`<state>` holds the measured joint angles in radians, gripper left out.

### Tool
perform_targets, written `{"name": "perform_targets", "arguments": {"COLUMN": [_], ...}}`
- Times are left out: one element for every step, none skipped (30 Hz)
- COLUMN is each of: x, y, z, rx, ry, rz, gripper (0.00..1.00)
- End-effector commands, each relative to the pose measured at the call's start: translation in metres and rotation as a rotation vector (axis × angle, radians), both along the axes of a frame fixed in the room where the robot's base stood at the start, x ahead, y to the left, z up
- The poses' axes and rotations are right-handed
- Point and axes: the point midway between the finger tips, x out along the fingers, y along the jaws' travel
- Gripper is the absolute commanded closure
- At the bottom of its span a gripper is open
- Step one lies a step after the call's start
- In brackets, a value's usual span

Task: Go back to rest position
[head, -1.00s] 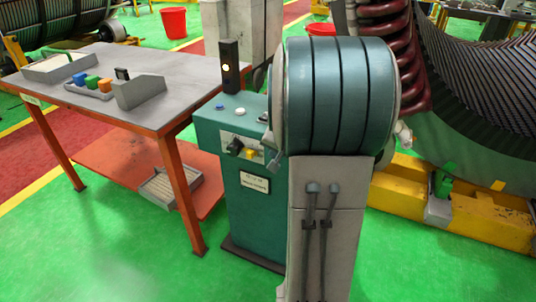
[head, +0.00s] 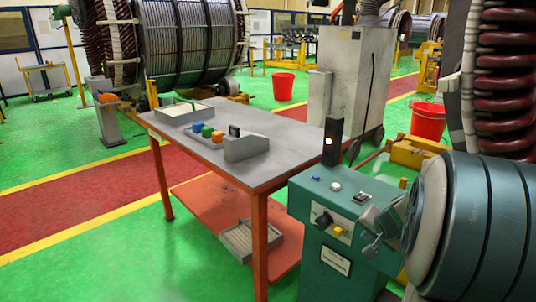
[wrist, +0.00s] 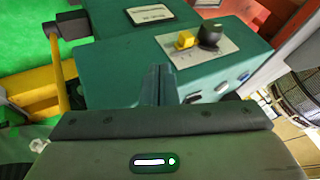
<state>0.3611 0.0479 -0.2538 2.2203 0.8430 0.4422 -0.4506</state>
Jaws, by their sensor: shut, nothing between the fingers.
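My gripper (wrist: 158,85) is in the middle of the wrist view, its fingers closed together with nothing between them. In the wrist view the fingers overlap the green control cabinet (wrist: 120,70). I cannot tell the exact gap between them. In the head view my large teal and grey arm link fills the lower right and hides part of the cabinet (head: 305,205).
A grey-topped orange table (head: 265,175) with small coloured blocks (head: 207,131) stands left of the cabinet. A lit post (head: 332,142) rises at the cabinet's back. Red buckets (head: 283,86) and a large wound stator (head: 185,45) stand behind. Green floor is open at left.

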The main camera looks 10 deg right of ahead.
Motion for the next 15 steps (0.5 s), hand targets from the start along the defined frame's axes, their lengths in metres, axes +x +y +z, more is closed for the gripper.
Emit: {"name": "perform_targets", "arguments": {"x": [-0.001,-0.002,-0.005,-0.008,-0.013,-0.022,-0.03,-0.039,-0.053,-0.065,-0.076,-0.091,-0.102,-0.113,-0.126], "y": [0.011,0.02,0.036,0.051,0.067,0.089,0.106,0.122,0.142,0.155,0.167,0.179,0.187,0.193,0.199], "z": [0.01,0.016,0.027,0.035,0.044,0.057,0.066,0.075,0.087,0.094,0.1,0.108,0.114,0.118,0.124], "rx": [0.002,0.003,0.003,0.004,0.002,-0.003,-0.01,-0.018,-0.036,-0.05,-0.069,-0.095,-0.118,-0.141,-0.173], "ry": [0.002,0.006,0.015,0.024,0.036,0.057,0.074,0.096,0.125,0.15,0.174,0.205,0.229,0.251,0.279], "rz": [0.029,0.053,0.098,0.138,0.183,0.248,0.3,0.351,0.417,0.464,0.508,0.561,0.595,0.626,0.663], "gripper": [1.0,1.0,1.0,1.0,1.0,1.0,1.0,1.0,1.0,1.0,1.0,1.0,1.0,1.0,1.0]}}
